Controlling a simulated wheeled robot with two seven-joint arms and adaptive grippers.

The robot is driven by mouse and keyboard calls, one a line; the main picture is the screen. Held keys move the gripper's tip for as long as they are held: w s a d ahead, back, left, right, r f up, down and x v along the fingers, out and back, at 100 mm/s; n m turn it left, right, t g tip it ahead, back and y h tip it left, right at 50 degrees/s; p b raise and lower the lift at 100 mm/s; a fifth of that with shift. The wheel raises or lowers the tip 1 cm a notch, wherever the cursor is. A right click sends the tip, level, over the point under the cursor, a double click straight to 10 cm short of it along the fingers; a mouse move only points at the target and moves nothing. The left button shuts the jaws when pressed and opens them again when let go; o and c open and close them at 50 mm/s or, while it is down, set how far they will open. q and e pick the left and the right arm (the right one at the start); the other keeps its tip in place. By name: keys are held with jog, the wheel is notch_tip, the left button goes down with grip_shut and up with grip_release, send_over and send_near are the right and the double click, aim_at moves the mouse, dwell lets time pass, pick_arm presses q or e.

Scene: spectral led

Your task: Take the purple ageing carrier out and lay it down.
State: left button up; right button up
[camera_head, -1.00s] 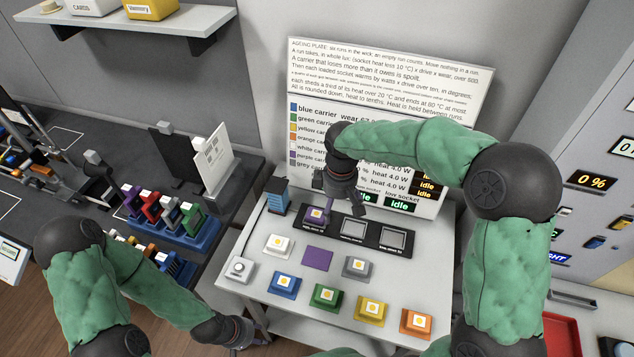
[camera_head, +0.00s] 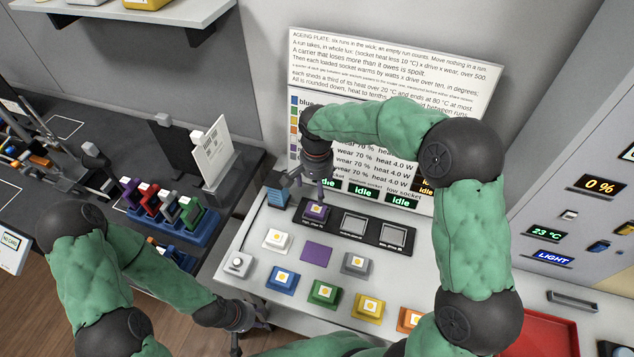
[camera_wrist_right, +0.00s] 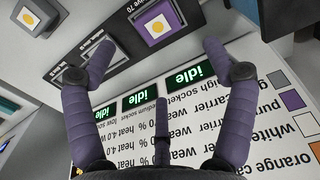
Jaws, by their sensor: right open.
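The purple carrier (camera_head: 316,212) sits in the left socket of the black three-socket strip (camera_head: 335,227). It shows in the right wrist view (camera_wrist_right: 158,27) with a yellow disc on a white face. The other two sockets look empty. My right gripper (camera_head: 312,188) is open and empty, above and just behind the purple carrier, not around it. In the wrist view its spread fingers (camera_wrist_right: 157,76) are apart from the carrier. A flat purple square (camera_head: 317,252) on the bench is bare. My left gripper (camera_head: 250,325) hangs at the bench's front left; its jaw opening is unclear.
White (camera_head: 277,240), grey (camera_head: 356,264), blue (camera_head: 283,279), green (camera_head: 323,293), yellow (camera_head: 369,307) and orange (camera_head: 409,319) carriers stand around the purple square. A blue block (camera_head: 277,197) stands left of the strip. A text panel (camera_head: 390,70) rises behind.

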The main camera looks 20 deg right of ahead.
aim_at(317, 207)
notch_tip(317, 207, down, 10)
jog(key=shift+r+b, duration=0.15)
jog(key=shift+b, duration=1.1)
jog(key=c, duration=1.5)
jog(key=shift+r, duration=0.15)
jog(key=shift+d+r+p, duration=0.1)
jog(key=shift+r+p, duration=0.3)
jog(key=shift+r, duration=0.1)
jog(key=shift+r+p, duration=0.65)
jog(key=shift+r, duration=0.4)
jog(key=shift+r, duration=0.3)
